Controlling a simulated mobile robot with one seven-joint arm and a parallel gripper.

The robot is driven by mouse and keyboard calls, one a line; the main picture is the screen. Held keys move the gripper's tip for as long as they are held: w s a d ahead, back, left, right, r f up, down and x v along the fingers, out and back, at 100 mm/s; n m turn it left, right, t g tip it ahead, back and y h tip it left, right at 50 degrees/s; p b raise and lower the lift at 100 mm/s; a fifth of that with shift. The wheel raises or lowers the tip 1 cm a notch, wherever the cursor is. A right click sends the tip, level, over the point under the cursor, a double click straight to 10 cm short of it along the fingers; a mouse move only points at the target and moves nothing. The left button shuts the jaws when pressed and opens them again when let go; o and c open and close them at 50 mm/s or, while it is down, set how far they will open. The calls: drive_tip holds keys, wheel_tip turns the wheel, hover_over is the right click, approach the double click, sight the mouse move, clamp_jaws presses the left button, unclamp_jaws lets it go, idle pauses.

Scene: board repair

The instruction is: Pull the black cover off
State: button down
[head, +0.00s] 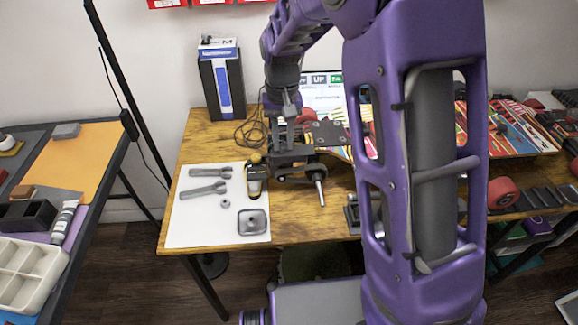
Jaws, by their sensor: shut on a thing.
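My gripper (287,110) points down over the middle of the wooden table. It is shut on a dark part at the top of a grey metal assembly (290,160). The part looks like the black cover, but it is small and partly hidden by the fingers. The assembly stands on the table, with a metal axle (319,188) sticking out at its lower right. A flat dark plate with small holes (327,133) shows just right of my gripper. I cannot tell whether the plate is joined to the gripped part.
A white mat (185,232) with wrenches (204,190) and a square metal dish (253,222) lies on the table (303,228) at the left. A black, blue and white box (222,82) stands behind. My arm hides much of the table's right part.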

drive_tip(key=shift+r+p, duration=2.8)
drive_tip(key=shift+r, duration=0.75)
